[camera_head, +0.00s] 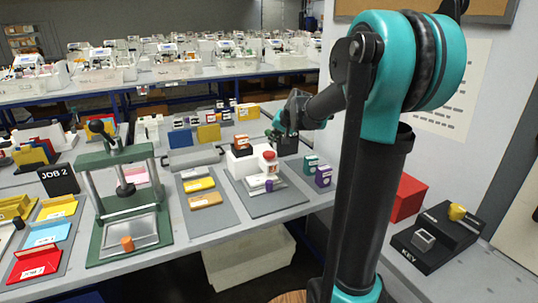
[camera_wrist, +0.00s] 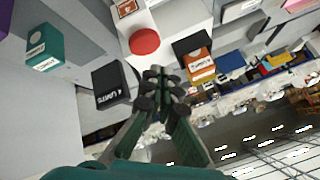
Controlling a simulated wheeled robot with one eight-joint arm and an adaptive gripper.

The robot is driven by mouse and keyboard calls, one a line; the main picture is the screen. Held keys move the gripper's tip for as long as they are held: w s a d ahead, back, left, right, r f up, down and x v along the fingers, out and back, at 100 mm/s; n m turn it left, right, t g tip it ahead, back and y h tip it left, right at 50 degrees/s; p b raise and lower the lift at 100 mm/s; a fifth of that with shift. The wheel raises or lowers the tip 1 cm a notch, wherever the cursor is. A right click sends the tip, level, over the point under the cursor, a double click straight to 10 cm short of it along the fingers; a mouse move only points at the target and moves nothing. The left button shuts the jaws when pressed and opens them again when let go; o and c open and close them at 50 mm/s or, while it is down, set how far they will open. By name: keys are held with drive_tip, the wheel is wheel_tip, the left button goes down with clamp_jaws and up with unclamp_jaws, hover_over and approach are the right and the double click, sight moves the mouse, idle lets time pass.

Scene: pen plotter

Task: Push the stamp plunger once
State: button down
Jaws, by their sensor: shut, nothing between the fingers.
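A white device with a round red cap (camera_head: 269,155) stands on a grey mat (camera_head: 285,201) at the middle of the table. The red cap (camera_wrist: 145,41) also shows in the wrist view. I cannot tell for sure that it is the stamp plunger. A green press (camera_head: 124,195) with an upright frame and a ball-ended lever stands to the left. My gripper (camera_head: 274,134) is above and behind the red cap in the head view. In the wrist view my gripper (camera_wrist: 158,78) has its fingers together and empty, apart from the cap.
A black labelled block (camera_wrist: 114,82) and an orange box with a black top (camera_wrist: 200,64) flank my fingers. Teal (camera_head: 311,164) and purple (camera_head: 323,176) boxes stand right of the device. A black key block (camera_head: 435,239) is at the right. Yellow and orange pads (camera_head: 204,200) lie left of the mat.

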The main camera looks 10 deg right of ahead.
wheel_tip(320, 180, up, 3)
hover_over(268, 152)
drive_tip(key=s, duration=0.2)
drive_tip(key=shift+w+d+m+t+y, duration=0.2)
drive_tip(key=shift+d+m+t+y, duration=0.1)
drive_tip(key=shift+d, duration=0.05)
drive_tip(key=shift+f, duration=0.1)
drive_tip(key=shift+f, duration=4.3)
drive_tip(key=shift+f, duration=0.15)
drive_tip(key=shift+f, duration=0.25)
drive_tip(key=shift+f, duration=1)
drive_tip(key=shift+r, duration=1.4)
